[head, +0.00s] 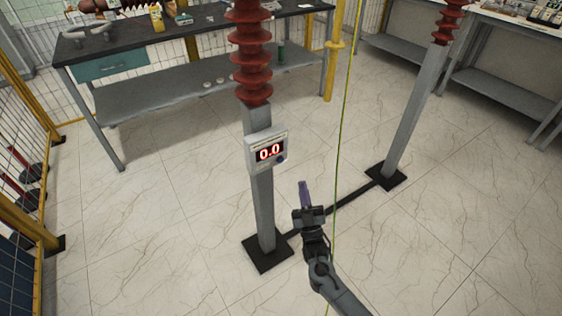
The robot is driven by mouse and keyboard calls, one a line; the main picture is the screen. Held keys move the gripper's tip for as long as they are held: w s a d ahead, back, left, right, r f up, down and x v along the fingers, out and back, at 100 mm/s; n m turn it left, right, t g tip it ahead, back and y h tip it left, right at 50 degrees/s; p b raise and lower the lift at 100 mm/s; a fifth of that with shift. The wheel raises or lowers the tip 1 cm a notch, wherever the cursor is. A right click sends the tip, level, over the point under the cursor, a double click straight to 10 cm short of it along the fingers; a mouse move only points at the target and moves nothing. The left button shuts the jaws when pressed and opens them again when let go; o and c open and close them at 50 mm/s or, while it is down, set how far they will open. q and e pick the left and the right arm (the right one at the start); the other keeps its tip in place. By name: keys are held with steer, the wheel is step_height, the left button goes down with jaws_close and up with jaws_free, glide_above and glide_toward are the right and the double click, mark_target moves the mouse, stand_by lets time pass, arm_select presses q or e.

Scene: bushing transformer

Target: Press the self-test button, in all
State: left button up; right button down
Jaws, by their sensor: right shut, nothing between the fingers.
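A grey meter box (267,151) with a red "0.0" display is fixed to the front post (262,205), below a red ribbed bushing (251,55). A small dark round button (281,158) shows at the right of the display. I cannot read any label on it. My right gripper (304,185) is below and to the right of the box, apart from it. Its fingers are shut with nothing between them and point up in the picture. My left gripper is out of view.
A second post (418,110) with a red bushing stands at the right; a dark floor bar (350,197) joins the two bases. A thin yellow-green cable (341,130) hangs just right of my gripper. Workbenches (190,85) stand behind; yellow fencing (25,150) is at left.

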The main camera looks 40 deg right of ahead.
mark_target(280, 160)
steer(key=shift+w+d+r, duration=0.1)
steer(key=shift+d+r, duration=0.05)
steer(key=shift+d, duration=0.05)
steer(key=shift+a, duration=0.1)
steer(key=w+b, duration=0.6)
steer(key=w, duration=0.2)
steer(key=shift+w+d, duration=0.25)
steer(key=shift+w, duration=0.15)
steer(key=shift+w+b, duration=0.2)
steer(key=shift+b, duration=0.15)
stand_by(1.8)
steer(key=shift+w, duration=0.25)
